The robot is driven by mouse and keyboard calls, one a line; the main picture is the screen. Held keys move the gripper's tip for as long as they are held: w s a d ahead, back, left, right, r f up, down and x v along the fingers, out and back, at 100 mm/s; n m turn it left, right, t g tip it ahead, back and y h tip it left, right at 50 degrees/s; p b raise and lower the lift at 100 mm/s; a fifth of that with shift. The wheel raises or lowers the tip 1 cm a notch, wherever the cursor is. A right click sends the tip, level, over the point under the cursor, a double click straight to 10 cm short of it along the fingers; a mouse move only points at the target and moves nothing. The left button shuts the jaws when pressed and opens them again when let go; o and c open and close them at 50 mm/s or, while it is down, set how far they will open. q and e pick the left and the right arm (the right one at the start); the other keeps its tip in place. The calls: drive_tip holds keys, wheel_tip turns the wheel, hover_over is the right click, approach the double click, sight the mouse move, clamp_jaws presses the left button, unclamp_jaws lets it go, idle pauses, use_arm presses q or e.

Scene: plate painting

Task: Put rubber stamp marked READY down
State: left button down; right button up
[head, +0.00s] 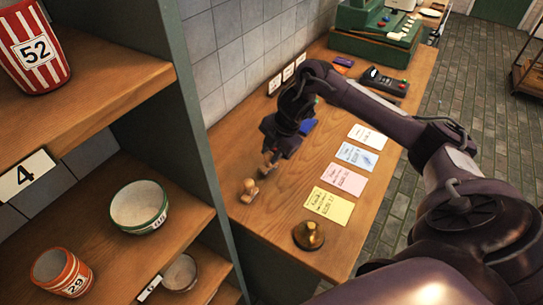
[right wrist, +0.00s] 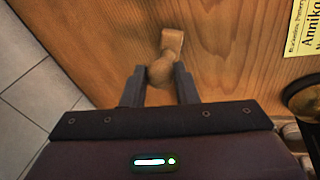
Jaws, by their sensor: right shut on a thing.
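My right gripper (head: 271,156) is over the wooden counter near the tiled wall. It is shut on a wooden rubber stamp (head: 268,167), held by its rounded handle. In the right wrist view the stamp (right wrist: 172,42) sticks out beyond the two dark fingers (right wrist: 160,82), its block end away from me. I cannot read any marking on it, nor tell whether it touches the counter. A second wooden stamp (head: 249,190) stands on the counter just nearer than the held one. My left gripper is not in view.
Yellow (head: 328,205), pink (head: 343,178), blue (head: 357,156) and white (head: 368,136) cards lie in a row along the counter. A brass bell (head: 308,235) stands at the near end. Shelves with pots (head: 140,206) are at left. Bare counter (head: 290,185) lies between stamps and cards.

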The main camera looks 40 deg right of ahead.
drive_tip(key=shift+f, duration=0.85)
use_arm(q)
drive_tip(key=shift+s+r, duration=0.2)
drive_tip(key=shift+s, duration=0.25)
use_arm(e)
drive_tip(key=shift+f, duration=0.2)
drive_tip(key=o, duration=0.8)
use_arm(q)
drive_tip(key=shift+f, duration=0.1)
